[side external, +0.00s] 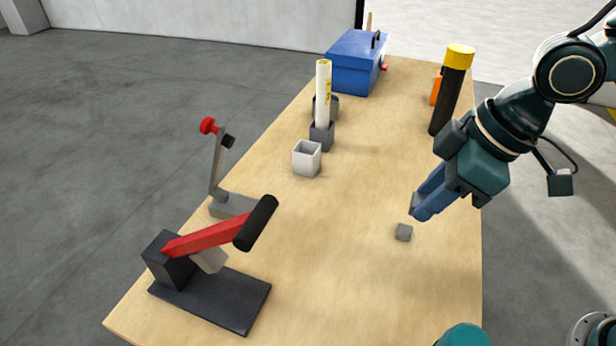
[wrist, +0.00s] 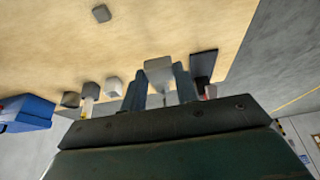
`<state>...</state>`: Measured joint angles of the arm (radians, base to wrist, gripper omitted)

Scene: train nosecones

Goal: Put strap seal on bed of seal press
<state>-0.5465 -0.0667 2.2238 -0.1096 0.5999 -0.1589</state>
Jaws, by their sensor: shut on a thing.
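The seal is mostly hidden by the fingers in the side view. The gripper is above the right part of the table. A press with a red lever (side external: 205,238) and black grip, apparently the seal press, stands at the near left; its flat black bed (side external: 215,302) looks bare. The black bed also shows right of the fingers in the wrist view (wrist: 203,64).
A small grey cube (side external: 404,232) lies on the table (side external: 360,270) near the gripper. A red-knobbed lever stand (side external: 232,206) is behind the press. A white cup (side external: 307,158), a white tube (side external: 323,95), a blue toolbox (side external: 353,65) and a yellow-capped dark cylinder (side external: 449,100) stand farther back.

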